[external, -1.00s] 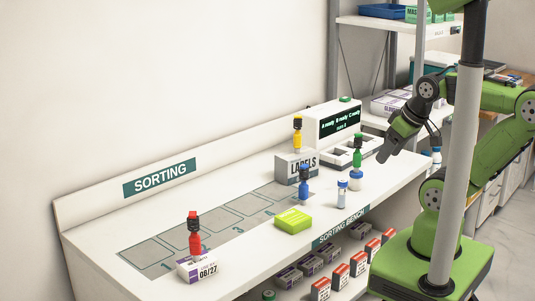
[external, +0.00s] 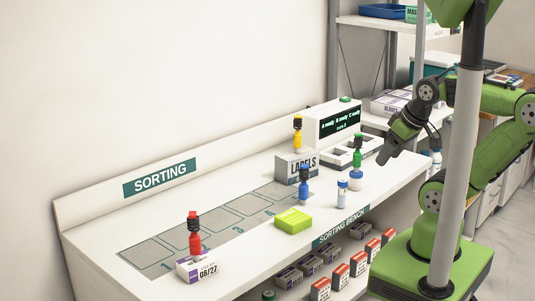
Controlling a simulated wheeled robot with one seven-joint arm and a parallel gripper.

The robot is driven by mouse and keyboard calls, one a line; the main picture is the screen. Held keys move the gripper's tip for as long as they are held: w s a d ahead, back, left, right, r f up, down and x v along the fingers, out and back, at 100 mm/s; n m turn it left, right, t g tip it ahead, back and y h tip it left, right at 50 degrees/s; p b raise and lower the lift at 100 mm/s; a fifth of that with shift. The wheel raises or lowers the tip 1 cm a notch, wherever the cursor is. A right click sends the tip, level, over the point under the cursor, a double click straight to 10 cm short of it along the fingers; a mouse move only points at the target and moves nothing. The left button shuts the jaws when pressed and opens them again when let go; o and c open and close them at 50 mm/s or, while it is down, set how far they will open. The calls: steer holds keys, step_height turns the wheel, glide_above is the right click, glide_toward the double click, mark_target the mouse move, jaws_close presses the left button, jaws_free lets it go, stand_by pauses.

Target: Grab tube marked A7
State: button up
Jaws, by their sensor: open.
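A small clear tube (external: 342,192) with a blue cap stands upright near the front edge of the white sorting bench (external: 330,214). Any A7 marking on it is too small to read. Other upright tube-like items are a red one (external: 194,242) at a box marked 08/27, a yellow one (external: 298,139) at the LABELS box, a blue one (external: 304,190) on the bench and a green one (external: 357,158) farther right. My gripper (external: 382,159) is open and empty, pointing down-left above the bench's right end, to the right of the green item and apart from everything.
A yellow-green box (external: 293,221) lies left of the clear tube. The LABELS box (external: 296,168) and a display unit (external: 335,125) stand behind. Numbered grey mats (external: 185,240) on the left are mostly bare. Several boxes (external: 340,277) fill the shelf below.

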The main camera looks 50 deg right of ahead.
steer(key=m+g+p, duration=0.2)
steer(key=m+g, duration=0.4)
steer(key=m, duration=1)
glide_above(343, 180)
step_height(343, 180, down, 4)
step_height(343, 180, down, 16)
steer(key=b, duration=0.4)
steer(key=shift+f+b, duration=0.2)
steer(key=shift+b, duration=0.1)
steer(key=shift+r, duration=0.1)
steer(key=shift+c, duration=0.3)
steer(key=c, duration=1)
steer(key=shift+r, duration=0.1)
steer(key=shift+c, duration=0.2)
